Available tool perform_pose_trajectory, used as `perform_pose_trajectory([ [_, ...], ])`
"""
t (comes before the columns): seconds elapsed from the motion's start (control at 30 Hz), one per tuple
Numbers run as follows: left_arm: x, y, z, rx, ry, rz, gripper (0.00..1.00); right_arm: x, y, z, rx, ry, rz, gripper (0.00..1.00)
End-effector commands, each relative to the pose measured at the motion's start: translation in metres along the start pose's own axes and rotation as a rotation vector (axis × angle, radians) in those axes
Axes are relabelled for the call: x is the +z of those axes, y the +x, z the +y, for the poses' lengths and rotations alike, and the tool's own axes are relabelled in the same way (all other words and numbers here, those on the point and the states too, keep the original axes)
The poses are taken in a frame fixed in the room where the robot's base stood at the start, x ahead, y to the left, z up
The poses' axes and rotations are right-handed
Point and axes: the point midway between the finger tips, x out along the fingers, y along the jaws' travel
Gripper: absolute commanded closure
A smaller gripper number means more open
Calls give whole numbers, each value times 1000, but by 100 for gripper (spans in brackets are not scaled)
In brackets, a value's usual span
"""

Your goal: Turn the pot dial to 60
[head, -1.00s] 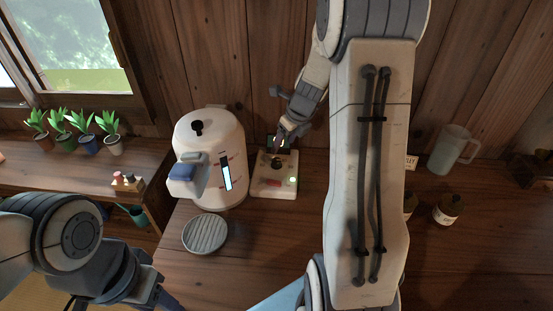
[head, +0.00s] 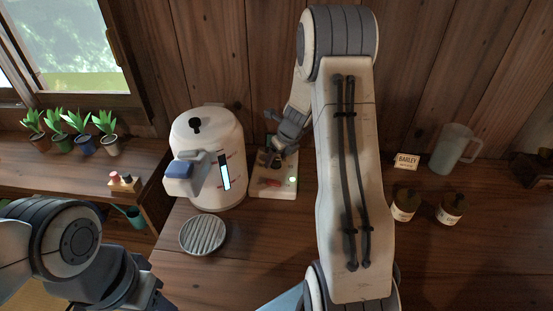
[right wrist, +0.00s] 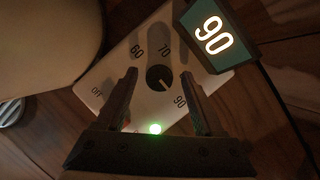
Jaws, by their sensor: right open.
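The white pot (head: 208,160) stands on the wooden counter, with a lit level strip on its front. Its control panel (head: 288,186) lies to its right and also shows in the right wrist view (right wrist: 95,88). The round black dial (right wrist: 160,78) has its white pointer mark toward the printed 90. Printed 60 and 70 lie on its far side. The lit display (right wrist: 212,34) reads 90. My right gripper (right wrist: 158,74) is open, with its fingers on either side of the dial; contact cannot be told. In the head view it (head: 272,146) hides part of the panel. My left gripper (head: 152,292) is low left, fingers unclear.
A round ribbed tray (head: 203,235) lies in front of the pot. A clear pitcher (head: 453,149), a barley card (head: 406,162) and two dark jars (head: 404,206) stand at right. A red-button box (head: 123,181) and potted plants (head: 75,122) are at left.

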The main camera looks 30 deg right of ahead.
Motion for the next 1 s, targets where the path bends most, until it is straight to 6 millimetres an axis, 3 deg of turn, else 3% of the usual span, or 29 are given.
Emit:
perform_pose_trajectory([
  [0.1, 0, 0, 0, 0, 0, 0, 50, 0, 0, 0, 0, 0, 0, 30],
  [0.13, 0, 0, 0, 0, 0, 0, 50, 0, 0, 0, 0, 0, 0, 38],
  [0.3, 0, 0, 0, 0, 0, 0, 50, 0, 0, 0, 0, 0, 0, 100],
  [0.67, 0, 0, 0, 0, 0, 0, 50, -1, -1, -1, 15, -37, 0, 100],
  [1.0, 0, -5, 0, 0, 0, 0, 50, 0, -1, -4, 102, -248, 1, 100],
])
